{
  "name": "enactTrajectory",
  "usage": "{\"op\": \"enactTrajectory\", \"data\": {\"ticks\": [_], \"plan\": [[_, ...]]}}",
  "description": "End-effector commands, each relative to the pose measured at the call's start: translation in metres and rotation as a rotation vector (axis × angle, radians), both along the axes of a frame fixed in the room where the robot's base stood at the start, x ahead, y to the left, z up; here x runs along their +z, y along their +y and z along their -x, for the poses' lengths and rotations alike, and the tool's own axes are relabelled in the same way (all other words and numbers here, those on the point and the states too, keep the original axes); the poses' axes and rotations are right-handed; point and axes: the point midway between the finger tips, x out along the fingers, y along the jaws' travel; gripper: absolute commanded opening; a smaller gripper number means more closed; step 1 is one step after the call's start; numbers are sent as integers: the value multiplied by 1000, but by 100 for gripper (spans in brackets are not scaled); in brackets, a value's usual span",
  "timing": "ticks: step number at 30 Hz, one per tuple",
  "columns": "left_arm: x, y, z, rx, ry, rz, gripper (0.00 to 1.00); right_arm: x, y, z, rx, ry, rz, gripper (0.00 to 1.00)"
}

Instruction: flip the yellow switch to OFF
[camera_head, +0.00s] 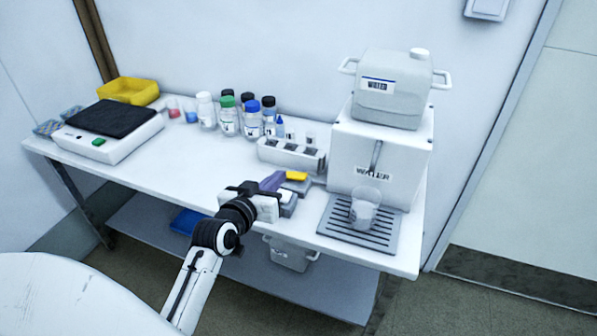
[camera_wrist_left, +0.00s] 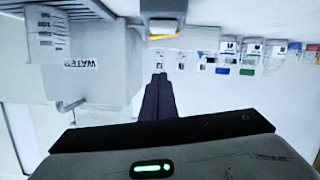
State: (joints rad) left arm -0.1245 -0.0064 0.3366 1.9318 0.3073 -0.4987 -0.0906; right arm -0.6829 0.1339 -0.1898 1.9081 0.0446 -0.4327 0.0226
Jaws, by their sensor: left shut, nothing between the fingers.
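The yellow switch (camera_head: 297,176) is on a small grey box (camera_head: 289,203) near the front of the table, left of the water dispenser. It also shows in the wrist view (camera_wrist_left: 162,35) near the top, in an upside-down picture. I cannot tell which position it is in. My left gripper (camera_head: 273,181) is shut and empty, its purple fingers beside the switch on its left in the head view and partly in front of the grey box. In the wrist view its fingertips (camera_wrist_left: 160,77) point towards the switch, with a visible gap. My right gripper is not in view.
The water dispenser (camera_head: 378,150) stands at right, with a cup (camera_head: 364,208) on its drip tray (camera_head: 338,226). Behind the switch are a white rack (camera_head: 290,157) and several capped bottles (camera_head: 229,120). A stirrer-like device (camera_head: 100,142) and a yellow bin (camera_head: 128,92) stand at left.

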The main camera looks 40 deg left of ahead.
Motion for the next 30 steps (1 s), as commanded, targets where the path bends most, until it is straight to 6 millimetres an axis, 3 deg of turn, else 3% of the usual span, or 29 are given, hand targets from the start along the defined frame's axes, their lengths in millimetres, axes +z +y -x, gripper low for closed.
{"op": "enactTrajectory", "data": {"ticks": [10, 24, 30], "plan": [[-3, 2, -11, -1, 0, -2, 0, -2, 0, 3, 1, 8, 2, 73], [-25, 18, -99, -2, 1, 0, 0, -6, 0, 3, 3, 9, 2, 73], [-56, 13, -96, -1, 3, 0, 0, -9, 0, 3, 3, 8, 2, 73]]}}
